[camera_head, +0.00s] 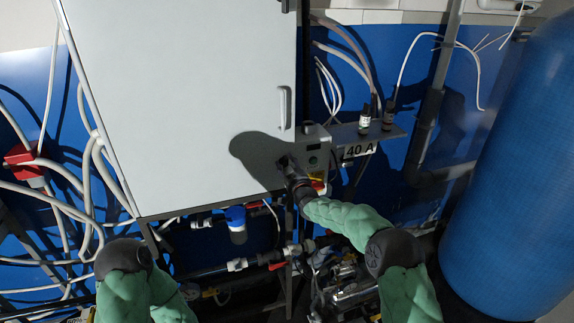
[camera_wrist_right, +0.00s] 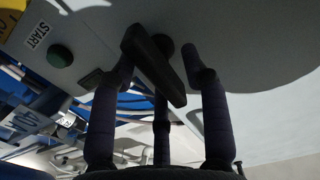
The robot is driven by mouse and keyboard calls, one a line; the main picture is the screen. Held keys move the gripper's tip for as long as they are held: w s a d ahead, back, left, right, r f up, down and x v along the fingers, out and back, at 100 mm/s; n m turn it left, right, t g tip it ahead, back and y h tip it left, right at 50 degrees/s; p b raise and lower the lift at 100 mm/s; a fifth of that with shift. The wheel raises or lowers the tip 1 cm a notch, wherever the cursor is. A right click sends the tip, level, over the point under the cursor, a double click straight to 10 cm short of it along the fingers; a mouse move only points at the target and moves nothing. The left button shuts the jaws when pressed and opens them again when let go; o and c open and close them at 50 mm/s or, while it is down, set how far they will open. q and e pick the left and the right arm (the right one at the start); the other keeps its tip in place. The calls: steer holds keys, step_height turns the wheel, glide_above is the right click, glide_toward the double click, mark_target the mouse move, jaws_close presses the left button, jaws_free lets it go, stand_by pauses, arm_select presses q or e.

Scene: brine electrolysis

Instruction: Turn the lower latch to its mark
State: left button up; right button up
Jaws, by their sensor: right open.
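The latch (camera_wrist_right: 153,66), a black bar-shaped handle, sits on the grey cabinet face in the right wrist view. It lies slanted, from upper left to lower right. My right gripper (camera_wrist_right: 160,82) is open, with its dark fingers on both sides of the latch and one below it. I cannot tell whether any finger touches it. In the head view my right gripper (camera_head: 291,172) is at the lower right edge of the white cabinet (camera_head: 190,100) and hides the latch. I cannot make out the latch's mark. My left gripper is not in view; only part of my left arm shows.
A green button (camera_wrist_right: 60,55) with a START label (camera_wrist_right: 39,35) is left of the latch. A small shelf (camera_head: 350,133) with a "40 A" plate (camera_head: 360,149) and two small bottles juts out at right. Pipes and a blue-topped filter (camera_head: 237,224) lie below; a blue tank (camera_head: 515,170) stands right.

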steer(key=shift+w, duration=0.1)
jaws_close()
stand_by(0.3)
